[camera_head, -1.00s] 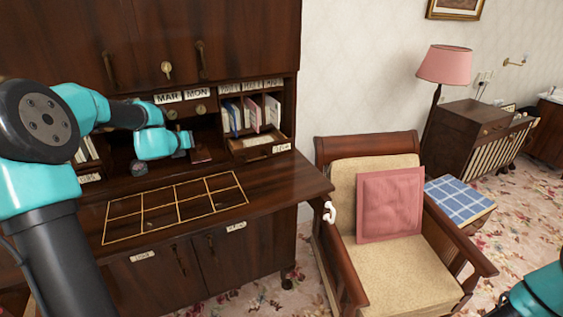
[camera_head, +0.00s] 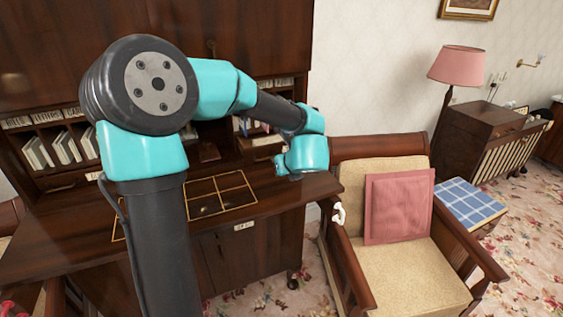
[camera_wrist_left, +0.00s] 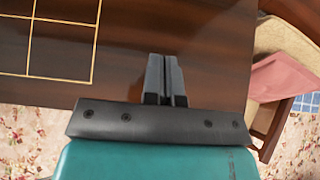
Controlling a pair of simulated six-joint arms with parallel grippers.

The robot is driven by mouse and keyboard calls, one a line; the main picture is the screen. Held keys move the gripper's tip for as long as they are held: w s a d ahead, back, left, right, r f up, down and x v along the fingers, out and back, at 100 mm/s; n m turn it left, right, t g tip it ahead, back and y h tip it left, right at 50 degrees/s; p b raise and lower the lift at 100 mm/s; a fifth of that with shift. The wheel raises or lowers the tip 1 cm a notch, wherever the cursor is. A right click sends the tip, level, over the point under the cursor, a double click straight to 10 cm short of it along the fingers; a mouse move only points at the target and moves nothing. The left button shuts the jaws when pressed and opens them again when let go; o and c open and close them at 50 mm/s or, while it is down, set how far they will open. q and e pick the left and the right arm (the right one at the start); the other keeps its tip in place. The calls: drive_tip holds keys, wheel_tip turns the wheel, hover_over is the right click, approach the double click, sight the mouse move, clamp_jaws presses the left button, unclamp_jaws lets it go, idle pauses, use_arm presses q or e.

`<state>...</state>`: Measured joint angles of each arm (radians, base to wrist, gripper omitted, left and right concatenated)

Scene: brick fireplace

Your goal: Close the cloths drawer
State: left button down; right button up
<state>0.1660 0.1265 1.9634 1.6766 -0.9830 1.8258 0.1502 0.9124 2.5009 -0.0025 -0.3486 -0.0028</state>
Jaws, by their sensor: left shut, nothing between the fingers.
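My left gripper (camera_head: 294,177) is above the right end of the dark wooden desk top (camera_head: 75,240). In the left wrist view its two grey fingers (camera_wrist_left: 166,75) are together and empty, over bare wood. The small pulled-out drawer (camera_head: 262,141) at the right of the desk's shelves is mostly hidden behind my left forearm. Its label is too small to read, so I cannot tell whether it is the cloths drawer. A cabinet front with a white label (camera_head: 244,226) is below the desk top.
A wooden armchair (camera_head: 400,265) with a pink cushion (camera_head: 398,208) stands close to the desk's right end. A gold-lined grid (camera_head: 222,195) marks the desk top. Books (camera_head: 65,148) fill the left shelf. A pink lamp (camera_head: 457,65) stands farther right.

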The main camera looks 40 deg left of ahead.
sight(261, 147)
use_arm(q)
drive_tip(key=shift+a, duration=0.1)
drive_tip(key=x, duration=1)
drive_tip(key=shift+f, duration=0.1)
drive_tip(key=a, duration=0.1)
drive_tip(key=w+a, duration=0.1)
drive_tip(key=a, duration=0.1)
drive_tip(key=shift+w+r, duration=0.15)
drive_tip(key=shift+r, duration=0.25)
drive_tip(key=shift+w+a, duration=0.1)
drive_tip(key=shift+a, duration=0.15)
drive_tip(key=shift+r, duration=0.1)
drive_tip(key=shift+w+a, duration=0.15)
drive_tip(key=shift+a, duration=0.15)
drive_tip(key=w+a, duration=0.1)
drive_tip(key=a, duration=0.1)
drive_tip(key=w+a, duration=0.1)
drive_tip(key=a, duration=0.2)
drive_tip(key=w+a, duration=0.1)
drive_tip(key=a, duration=0.2)
drive_tip(key=shift+w+a, duration=0.1)
drive_tip(key=shift+w, duration=0.1)
drive_tip(key=shift+w+a+r, duration=0.1)
drive_tip(key=shift+a, duration=0.1)
drive_tip(key=shift+a, duration=0.1)
